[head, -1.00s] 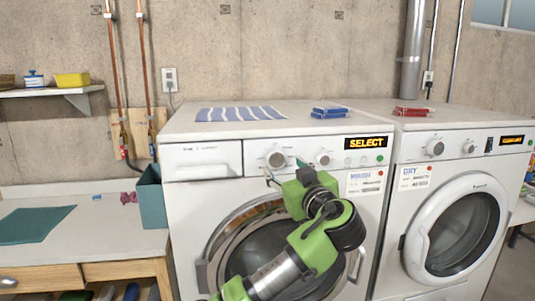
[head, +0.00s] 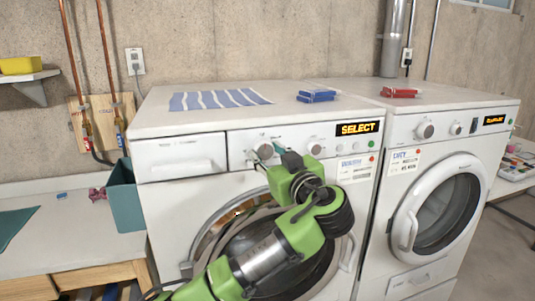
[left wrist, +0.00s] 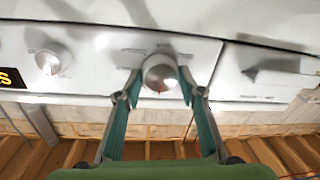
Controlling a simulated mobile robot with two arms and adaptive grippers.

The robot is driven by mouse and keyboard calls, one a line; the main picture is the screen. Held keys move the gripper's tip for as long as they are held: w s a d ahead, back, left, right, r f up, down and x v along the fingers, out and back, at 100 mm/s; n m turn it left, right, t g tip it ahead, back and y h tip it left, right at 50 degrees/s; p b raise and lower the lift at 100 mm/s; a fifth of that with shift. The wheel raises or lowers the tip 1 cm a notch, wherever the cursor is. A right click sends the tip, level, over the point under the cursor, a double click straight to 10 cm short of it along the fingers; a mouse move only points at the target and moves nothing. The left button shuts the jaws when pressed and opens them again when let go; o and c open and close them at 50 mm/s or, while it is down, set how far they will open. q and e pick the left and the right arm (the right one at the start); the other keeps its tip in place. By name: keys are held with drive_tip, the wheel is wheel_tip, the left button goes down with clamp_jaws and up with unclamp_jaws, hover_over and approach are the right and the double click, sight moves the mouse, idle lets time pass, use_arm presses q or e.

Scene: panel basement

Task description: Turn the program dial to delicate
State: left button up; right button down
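The left washer (head: 230,190) has a display reading SELECT (head: 357,128) and two silver dials on its panel. The left dial (head: 265,151), beside the drawer (head: 180,158), also shows in the left wrist view (left wrist: 160,72), with a red pointer mark and small printed labels too blurred to read. The right dial (head: 315,148) shows in the left wrist view too (left wrist: 48,62). My left gripper (head: 265,157) is open, its green fingers on either side of the left dial in the left wrist view (left wrist: 160,88). I cannot tell whether they touch it. My right gripper is not in view.
A dryer (head: 400,145) stands to the right. A striped cloth (head: 220,99), blue items (head: 317,96) and red items (head: 400,92) lie on top of the machines.

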use_arm(q)
drive_tip(key=c, duration=0.4)
